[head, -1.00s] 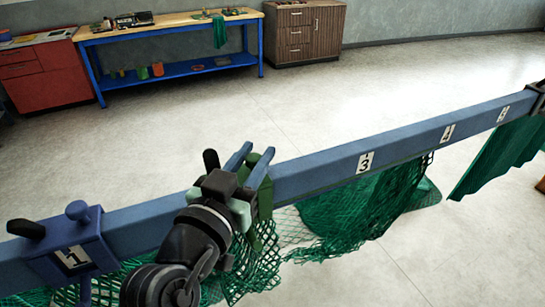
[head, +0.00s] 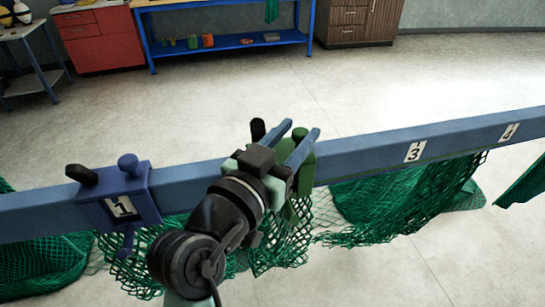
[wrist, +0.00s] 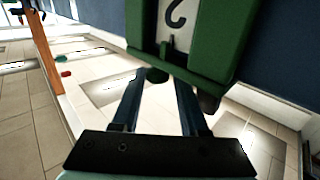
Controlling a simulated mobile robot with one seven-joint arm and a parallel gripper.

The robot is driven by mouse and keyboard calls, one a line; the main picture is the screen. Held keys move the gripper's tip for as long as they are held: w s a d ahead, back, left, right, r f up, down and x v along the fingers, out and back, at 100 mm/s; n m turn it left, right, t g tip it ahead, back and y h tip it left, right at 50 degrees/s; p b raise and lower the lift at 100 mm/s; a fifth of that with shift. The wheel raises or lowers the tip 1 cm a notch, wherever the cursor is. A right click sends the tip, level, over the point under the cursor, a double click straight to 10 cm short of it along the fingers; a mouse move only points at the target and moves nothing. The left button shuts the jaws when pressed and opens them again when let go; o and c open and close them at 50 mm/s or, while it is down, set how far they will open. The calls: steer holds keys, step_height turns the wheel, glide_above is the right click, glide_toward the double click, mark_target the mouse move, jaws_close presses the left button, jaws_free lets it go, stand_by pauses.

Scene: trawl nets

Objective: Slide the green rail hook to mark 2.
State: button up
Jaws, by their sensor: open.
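The green rail hook (head: 303,178) sits on the blue rail (head: 360,157), between marks 1 and 3, partly hidden behind my gripper. In the wrist view the green hook (wrist: 235,30) has a window, and the white label of mark 2 (wrist: 176,25) shows inside it. My gripper (head: 302,128) is open at the hook. In the wrist view its two fingers (wrist: 157,84) are spread apart, with the hook's dark green knob (wrist: 157,74) between or just beyond their tips. I cannot tell whether they touch it.
A blue hook (head: 143,192) sits at mark 1 on the left, with a dark handle. Mark 3 (head: 414,152) and another label (head: 509,132) lie to the right on bare rail. Green netting (head: 385,205) hangs below. A blue workbench (head: 230,45) stands behind, across open floor.

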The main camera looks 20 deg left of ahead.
steer(key=s+a+b, duration=0.2)
steer(key=s, duration=1)
steer(key=shift+b, duration=0.3)
steer(key=shift+w, duration=0.1)
steer(key=w+d+r+t+y+p, duration=0.1)
steer(key=w+r, duration=0.1)
steer(key=r, duration=0.2)
steer(key=w+d+r+t, duration=0.1)
steer(key=w+d+r, duration=0.15)
steer(key=r, duration=0.25)
steer(key=s+d+r+t, duration=0.1)
steer(key=d+r+t, duration=0.1)
steer(key=r, duration=0.5)
steer(key=s+d+r+n+t+y+p, duration=0.1)
steer(key=d+r+t, duration=0.2)
steer(key=r, duration=0.4)
steer(key=s+d+r+t, duration=0.1)
steer(key=d+r+t, duration=0.1)
steer(key=d+r, duration=0.3)
step_height(320, 180, up, 2)
steer(key=shift+s+r+n+t+y, duration=0.15)
steer(key=shift+s+n+t+y, duration=0.15)
steer(key=shift+n+y, duration=0.1)
steer(key=shift+d, duration=0.1)
